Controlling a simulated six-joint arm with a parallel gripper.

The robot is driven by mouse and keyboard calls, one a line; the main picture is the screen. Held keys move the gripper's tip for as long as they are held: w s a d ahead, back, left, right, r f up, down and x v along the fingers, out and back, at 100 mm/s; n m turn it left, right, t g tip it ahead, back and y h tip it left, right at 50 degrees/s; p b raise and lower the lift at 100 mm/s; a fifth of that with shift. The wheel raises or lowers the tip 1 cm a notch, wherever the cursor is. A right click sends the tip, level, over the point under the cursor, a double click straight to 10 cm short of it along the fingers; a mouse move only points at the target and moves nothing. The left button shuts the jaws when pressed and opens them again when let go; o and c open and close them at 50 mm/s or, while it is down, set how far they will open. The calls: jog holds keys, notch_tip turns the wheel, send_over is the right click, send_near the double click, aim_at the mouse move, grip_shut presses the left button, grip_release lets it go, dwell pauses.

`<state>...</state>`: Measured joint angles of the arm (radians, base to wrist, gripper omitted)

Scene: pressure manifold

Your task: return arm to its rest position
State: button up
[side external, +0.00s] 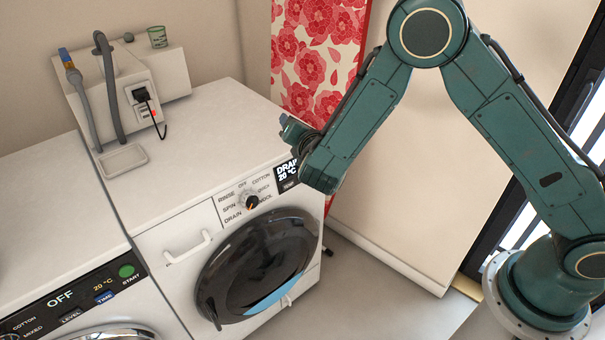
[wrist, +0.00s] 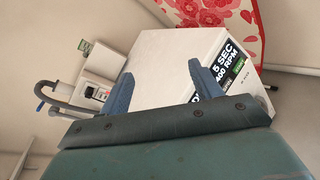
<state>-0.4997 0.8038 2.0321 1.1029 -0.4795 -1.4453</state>
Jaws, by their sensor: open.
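My arm comes in from the right in the side view and bends down, so that my gripper (side external: 292,130) is above the right front edge of the white washing machine (side external: 170,205). In the wrist view my gripper (wrist: 164,82) shows two blue fingers wide apart with nothing between them. The machine's white top (wrist: 165,60) lies beyond the fingers. I cannot tell the exact gap between my wrist and the machine.
A second appliance (side external: 50,210) reading OFF stands at left. A wall box (side external: 160,75) with hoses and a plug is behind. A red floral panel (side external: 312,55) stands close behind my wrist. Floor at right is clear.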

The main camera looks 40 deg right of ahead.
jog(key=s+d+r+m+g+y, duration=0.1)
jog(key=s+d+r+m+g, duration=0.5)
jog(key=s+d+r+m, duration=0.7)
jog(key=s+a+r+m+y, duration=0.1)
jog(key=s+a+m+y, duration=0.1)
jog(key=s, duration=0.6)
jog(key=s+a+m+g+y, duration=0.1)
jog(key=s+a+m, duration=0.2)
jog(key=s+m, duration=0.2)
jog(key=s+a+r+m+g+y, duration=0.1)
jog(key=s+a+m+y, duration=0.1)
jog(key=s, duration=0.9)
jog(key=shift+a+r+m+y, duration=0.15)
jog(key=shift+r+m+y, duration=0.2)
jog(key=shift+m, duration=0.45)
